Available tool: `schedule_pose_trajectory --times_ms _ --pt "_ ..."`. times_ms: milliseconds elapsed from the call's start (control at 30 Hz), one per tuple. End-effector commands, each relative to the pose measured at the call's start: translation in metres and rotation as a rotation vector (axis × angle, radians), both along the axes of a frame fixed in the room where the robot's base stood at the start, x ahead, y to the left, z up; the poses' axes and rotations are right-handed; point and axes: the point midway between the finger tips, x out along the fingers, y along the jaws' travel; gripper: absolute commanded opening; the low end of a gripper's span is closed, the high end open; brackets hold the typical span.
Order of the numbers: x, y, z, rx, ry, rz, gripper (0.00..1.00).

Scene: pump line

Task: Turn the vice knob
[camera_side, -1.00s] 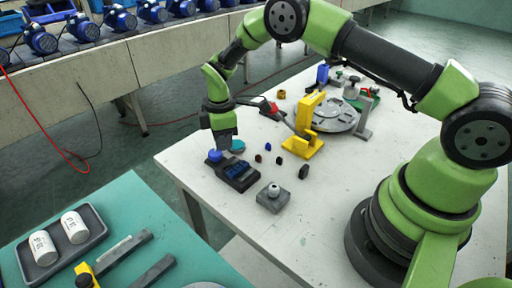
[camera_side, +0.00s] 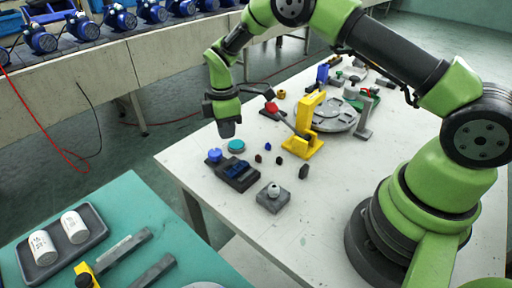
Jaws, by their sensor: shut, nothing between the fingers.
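A small dark grey vice-like block (camera_side: 240,174) with blue on its top lies near the left edge of the white table. A round blue knob (camera_side: 214,155) sits at its far left end; I take this as the vice knob. My gripper (camera_side: 227,131) points down above and behind the block, just right of and higher than the blue knob. It is shut and empty, apart from the knob and the block. The fingertips are small in this view.
A teal disc (camera_side: 236,146) lies close under my gripper. A yellow press (camera_side: 304,128) with a red-tipped lever stands to the right, near several small dark parts. A grey block with a white ball (camera_side: 273,192) is in front.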

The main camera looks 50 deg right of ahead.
Motion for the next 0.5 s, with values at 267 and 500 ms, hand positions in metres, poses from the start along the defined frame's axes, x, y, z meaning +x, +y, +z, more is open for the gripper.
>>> schedule_pose_trajectory --times_ms 267,500 --pt "0.001 0.001 0.024 0.002 -0.003 0.001 0.0" --pt "0.001 0.002 0.025 0.002 -0.004 0.001 0.0"
